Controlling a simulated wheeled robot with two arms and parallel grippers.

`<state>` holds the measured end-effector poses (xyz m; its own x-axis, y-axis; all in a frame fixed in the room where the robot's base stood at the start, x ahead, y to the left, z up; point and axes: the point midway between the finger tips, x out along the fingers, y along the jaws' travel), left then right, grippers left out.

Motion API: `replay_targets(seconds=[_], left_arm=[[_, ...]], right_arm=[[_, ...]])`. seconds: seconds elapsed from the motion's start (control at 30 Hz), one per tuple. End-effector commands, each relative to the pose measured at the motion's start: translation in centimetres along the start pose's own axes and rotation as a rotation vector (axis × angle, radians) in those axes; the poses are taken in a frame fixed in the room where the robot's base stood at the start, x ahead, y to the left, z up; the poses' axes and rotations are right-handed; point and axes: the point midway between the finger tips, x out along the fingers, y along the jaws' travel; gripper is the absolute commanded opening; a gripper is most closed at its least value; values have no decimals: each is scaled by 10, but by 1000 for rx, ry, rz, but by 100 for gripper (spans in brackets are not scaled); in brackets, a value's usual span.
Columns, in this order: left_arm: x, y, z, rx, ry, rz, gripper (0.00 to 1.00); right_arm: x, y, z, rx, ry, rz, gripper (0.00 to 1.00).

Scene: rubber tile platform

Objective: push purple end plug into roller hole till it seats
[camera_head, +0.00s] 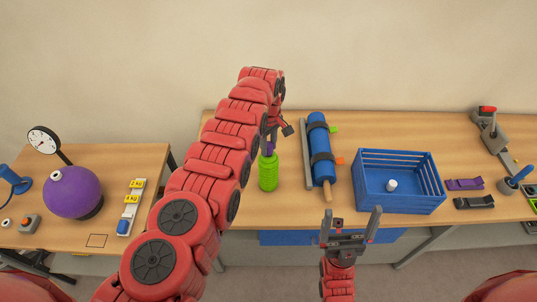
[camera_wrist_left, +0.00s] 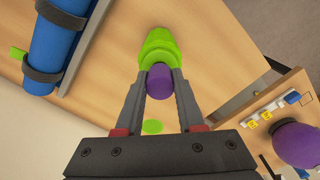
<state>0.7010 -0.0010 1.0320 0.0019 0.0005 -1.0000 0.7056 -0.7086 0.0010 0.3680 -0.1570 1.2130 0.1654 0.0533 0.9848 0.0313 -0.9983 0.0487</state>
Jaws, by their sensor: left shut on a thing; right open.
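The green ridged roller (camera_head: 268,174) stands upright on the wooden table; it also shows in the left wrist view (camera_wrist_left: 157,42). My left gripper (camera_head: 270,142) is above its top end, with the fingers pointing down. In the left wrist view, my left gripper (camera_wrist_left: 159,88) is shut on the purple end plug (camera_wrist_left: 159,83), one finger on each side. The plug is in line with the roller's near end and overlaps it; the hole is hidden, so how deep the plug sits cannot be told. My right gripper (camera_head: 351,214) is open and empty at the table's front edge.
A blue crate (camera_head: 401,207) holding a white item stands further right. A purple ball (camera_head: 75,193) is on the left table.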

Motion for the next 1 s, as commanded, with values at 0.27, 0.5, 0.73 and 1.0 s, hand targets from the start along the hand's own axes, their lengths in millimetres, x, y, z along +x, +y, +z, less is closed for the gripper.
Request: replay_targets(seconds=[0.27, 0.5, 0.73, 1.0], left_arm=[[0, 0, 0, 0, -1, -1, 0], [1, 0, 0, 1, 0, -1, 0], [6, -1, 0, 0, 0, -1, 0], [6, -1, 1, 0, 0, -1, 0]], right_arm=[[0, 0, 0, 0, 0, 0, 100], [0, 0, 0, 0, 0, 0, 100], [0, 0, 0, 0, 0, 0, 100], [0, 0, 0, 0, 0, 0, 100]])
